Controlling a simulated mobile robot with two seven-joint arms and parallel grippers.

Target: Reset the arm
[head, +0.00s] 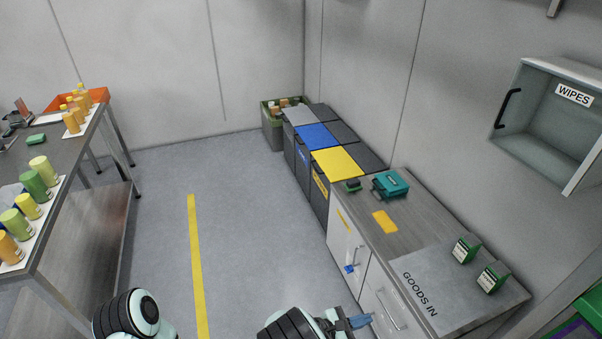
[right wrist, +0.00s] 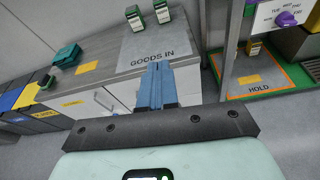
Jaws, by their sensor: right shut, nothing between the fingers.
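My right gripper (head: 361,321) is at the bottom of the head view, in front of the grey-topped cabinet's drawers. In the right wrist view its blue fingers (right wrist: 157,84) are together, with nothing between them. They point toward the cabinet front and touch nothing that I can make out. Of my left arm, only a dark and pale rounded link shows at the bottom left of the head view. The left gripper is out of view.
The cabinet (head: 415,225) carries a GOODS IN mat (head: 425,275), two green-and-white boxes (head: 466,250) and a teal case (head: 390,184). Lidded bins (head: 338,162) stand beyond. A steel table (head: 85,180) with bottles is at left. The floor between is clear.

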